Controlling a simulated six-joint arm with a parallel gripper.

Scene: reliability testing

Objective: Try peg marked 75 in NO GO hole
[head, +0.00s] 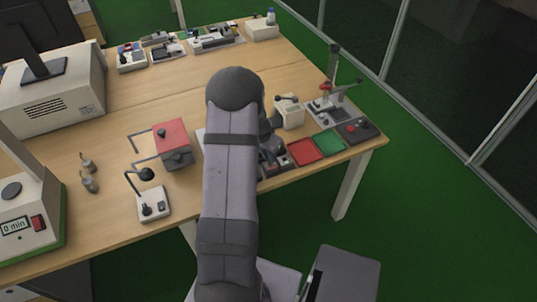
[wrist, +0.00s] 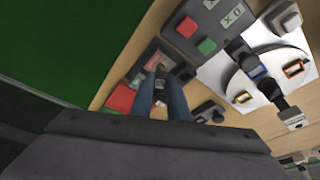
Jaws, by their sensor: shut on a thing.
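In the wrist view my gripper (wrist: 161,78) points down over the worktop, its two blue-grey fingers close together. It is shut on a small dark piece, taken as the peg (wrist: 160,86), which has a pale patch; I cannot read any number on it. Just past the fingertips is a dark block with a pinkish face (wrist: 152,60). I cannot make out a NO GO label or hole, nor whether the peg touches the block. In the head view my arm hides most of the gripper and the peg.
A red tray (head: 305,152) and a green tray (head: 330,141) lie near the table's right edge. A red-topped box (head: 172,135) stands left of my arm. A grey panel (wrist: 190,28) is nearby.

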